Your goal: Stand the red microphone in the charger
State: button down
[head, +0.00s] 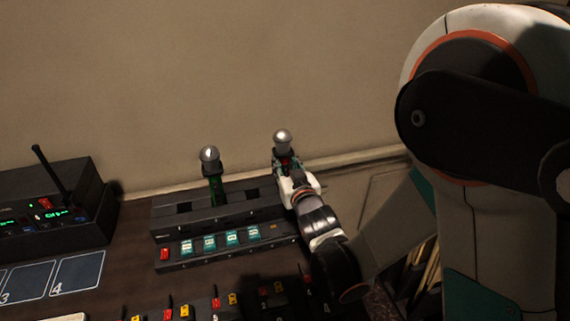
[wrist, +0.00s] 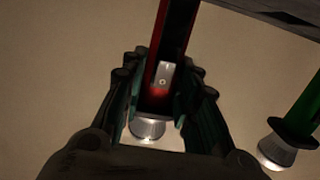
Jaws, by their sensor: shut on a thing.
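The red microphone is upright with its silver head (head: 283,139) on top. In the wrist view its red body (wrist: 157,45) runs up between the fingers, its head toward the bottom. My gripper (head: 287,164) is shut on it, and the fingers (wrist: 160,92) press on both sides below the head. The black charger (head: 180,223) lies on the desk, with dark slots open along its top. The red microphone is near the charger's right end; its lower end is hidden, so I cannot tell how high it is.
A green microphone (head: 214,185) stands in the charger, left of my gripper; it also shows in the wrist view (wrist: 303,120). A black receiver (head: 70,195) with an antenna is at the left. Mixer faders (head: 215,302) and numbered cards (head: 78,271) lie in front. The wall is close behind.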

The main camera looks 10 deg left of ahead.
dwell(0.4)
jog(key=c, duration=0.6)
grip_release()
jog(key=shift+o, duration=0.2)
jog(key=shift+r, duration=0.1)
dwell(0.3)
